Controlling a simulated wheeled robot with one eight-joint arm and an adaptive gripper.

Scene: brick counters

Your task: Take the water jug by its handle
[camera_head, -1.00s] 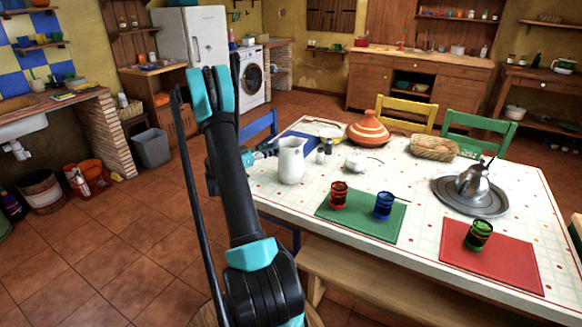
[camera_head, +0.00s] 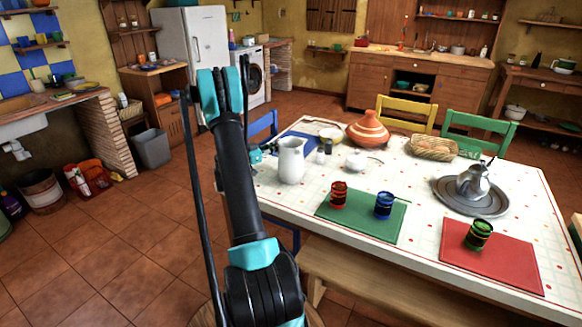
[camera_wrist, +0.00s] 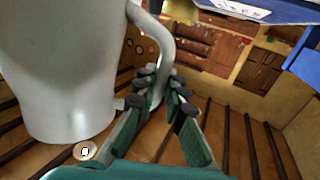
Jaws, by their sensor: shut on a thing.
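The water jug (camera_head: 291,160) is white and stands upright at the near left part of the table. My gripper (camera_head: 256,155) is at its left side, partly hidden behind my arm in the head view. In the wrist view, which looks upside down, the jug (camera_wrist: 62,65) fills the left side. Its curved handle (camera_wrist: 168,42) comes down between my gripper's fingertips (camera_wrist: 160,88), which are closed around it. In the head view the handle is hard to make out.
Small shakers (camera_head: 324,153) stand close right of the jug. A wooden bench (camera_head: 345,277) runs along the near side.

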